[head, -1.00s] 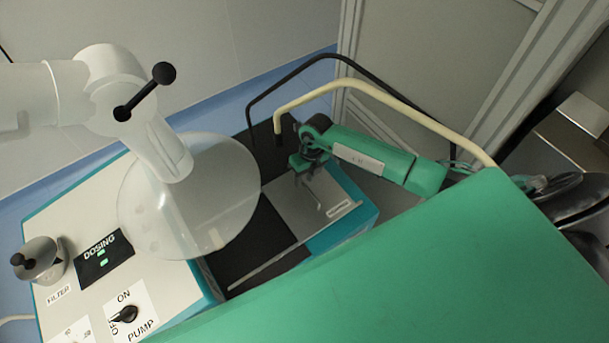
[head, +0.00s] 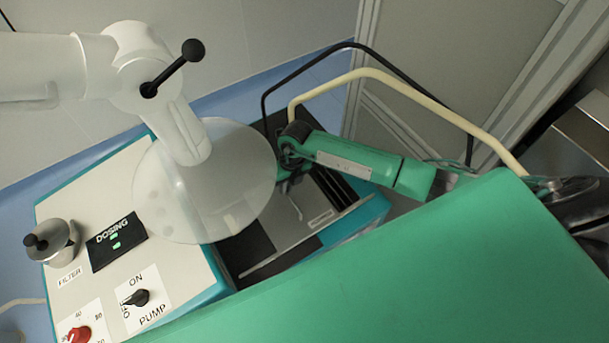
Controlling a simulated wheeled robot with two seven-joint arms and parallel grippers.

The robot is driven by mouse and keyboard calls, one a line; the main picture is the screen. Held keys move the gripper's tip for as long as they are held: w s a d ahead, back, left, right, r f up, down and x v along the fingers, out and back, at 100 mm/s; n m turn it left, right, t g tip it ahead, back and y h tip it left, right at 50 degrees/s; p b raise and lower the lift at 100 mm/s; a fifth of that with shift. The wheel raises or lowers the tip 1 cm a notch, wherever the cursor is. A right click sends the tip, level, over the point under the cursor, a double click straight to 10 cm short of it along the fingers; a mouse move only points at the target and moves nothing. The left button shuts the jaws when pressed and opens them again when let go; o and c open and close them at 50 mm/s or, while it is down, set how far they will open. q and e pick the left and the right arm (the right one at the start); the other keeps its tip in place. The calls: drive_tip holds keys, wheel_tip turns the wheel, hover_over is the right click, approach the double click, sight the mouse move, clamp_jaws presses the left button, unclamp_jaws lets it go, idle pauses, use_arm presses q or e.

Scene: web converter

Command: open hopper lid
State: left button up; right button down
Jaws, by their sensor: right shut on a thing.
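The hopper lid (head: 304,211) is a flat grey metal plate with a small label, lying on the machine's dark top in the middle of the head view. A dark opening (head: 341,186) shows at its right side. My right gripper (head: 291,172), on the green arm from the right, is shut at the lid's bent metal handle (head: 296,205). The fingertips are small and partly hidden by the wrist and the hood's rim. My left gripper is out of view.
A translucent extraction hood (head: 205,185) on a white arm hangs just left of my right gripper, overlapping it in view. A control panel with a pump knob (head: 136,298) and filter cap (head: 52,242) lies left. Black and cream hoses arch behind my arm.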

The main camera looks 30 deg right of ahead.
drive_tip(key=shift+a, duration=0.55)
drive_tip(key=shift+s+a, duration=0.1)
drive_tip(key=shift+a, duration=0.25)
drive_tip(key=c, duration=1.6)
unclamp_jaws()
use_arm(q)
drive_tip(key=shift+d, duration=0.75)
use_arm(e)
drive_tip(key=shift+o, duration=0.5)
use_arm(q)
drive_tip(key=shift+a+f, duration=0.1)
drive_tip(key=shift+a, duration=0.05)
